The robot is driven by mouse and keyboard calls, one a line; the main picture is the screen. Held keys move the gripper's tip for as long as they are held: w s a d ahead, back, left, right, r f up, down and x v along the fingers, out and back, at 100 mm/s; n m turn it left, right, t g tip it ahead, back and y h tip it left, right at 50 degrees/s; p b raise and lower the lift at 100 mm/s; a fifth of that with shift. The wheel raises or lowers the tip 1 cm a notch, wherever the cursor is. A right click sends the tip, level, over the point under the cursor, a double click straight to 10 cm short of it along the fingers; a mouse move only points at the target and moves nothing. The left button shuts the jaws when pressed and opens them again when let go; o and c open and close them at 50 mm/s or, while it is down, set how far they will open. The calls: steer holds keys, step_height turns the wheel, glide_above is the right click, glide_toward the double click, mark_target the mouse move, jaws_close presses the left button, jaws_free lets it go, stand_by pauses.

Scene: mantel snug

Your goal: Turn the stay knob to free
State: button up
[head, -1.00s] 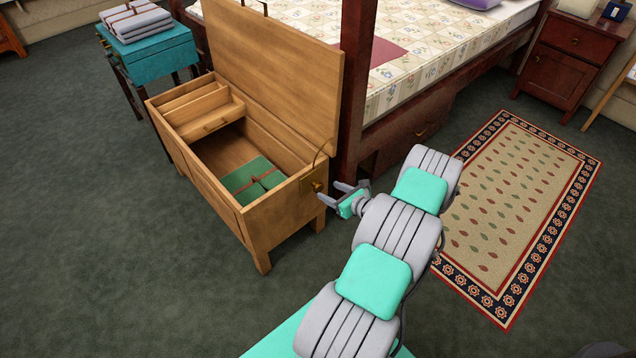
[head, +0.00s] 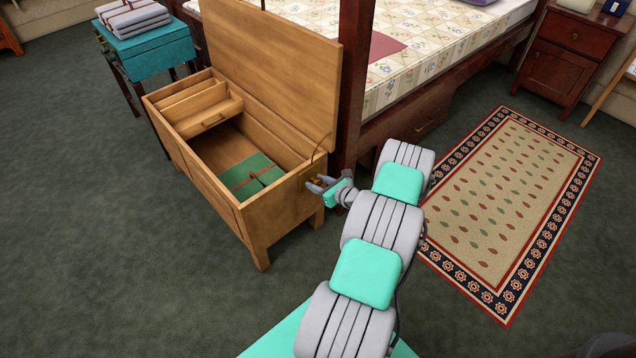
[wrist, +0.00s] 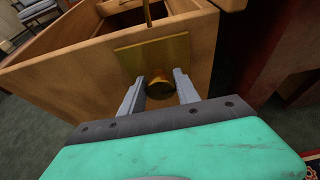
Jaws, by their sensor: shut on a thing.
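The stay knob (wrist: 159,84) is a round brass knob on a brass plate (wrist: 152,55) on the end wall of the wooden chest (head: 262,230). My gripper (wrist: 159,90) is at the knob, with one finger on each side, shut on it. In the head view my gripper (head: 318,184) reaches the chest's right end from the right and mostly covers the knob. The chest lid (head: 275,70) stands open. A thin stay rod (wrist: 148,12) rises above the plate. The knob's setting cannot be read.
Inside the chest are a sliding tray (head: 208,112) and a green bundle (head: 240,170) tied with a strap. A dark bedpost (head: 353,85) stands close behind my gripper. A patterned rug (head: 510,205) lies to the right. The floor in front of the chest is clear.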

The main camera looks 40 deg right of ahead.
jaws_close()
steer(key=shift+a+f+n+h+b, duration=0.15)
steer(key=shift+n+h+b, duration=0.5)
steer(key=shift+n+h, duration=0.4)
steer(key=n+h+b, duration=0.2)
steer(key=n+b, duration=0.1)
steer(key=shift+f+n+t, duration=0.2)
steer(key=shift+n+t, duration=0.05)
steer(key=shift+t, duration=0.05)
steer(key=n+h+b, duration=0.1)
steer(key=n+b, duration=0.1)
steer(key=b, duration=0.1)
steer(key=n+t+h+b, duration=0.1)
steer(key=n+b, duration=0.1)
steer(key=b, duration=0.1)
steer(key=shift+f, duration=0.2)
steer(key=n+t+b, duration=0.1)
steer(key=n+b, duration=0.1)
steer(key=b, duration=0.2)
steer(key=shift+n+h, duration=0.25)
steer(key=shift+n, duration=0.05)
steer(key=shift+r+n+t+b, duration=0.3)
steer(key=shift+n+b, duration=0.3)
steer(key=shift+b, duration=0.35)
steer(key=shift+a, duration=0.1)
steer(key=o, duration=0.8)
jaws_free()
steer(key=shift+c, duration=0.2)
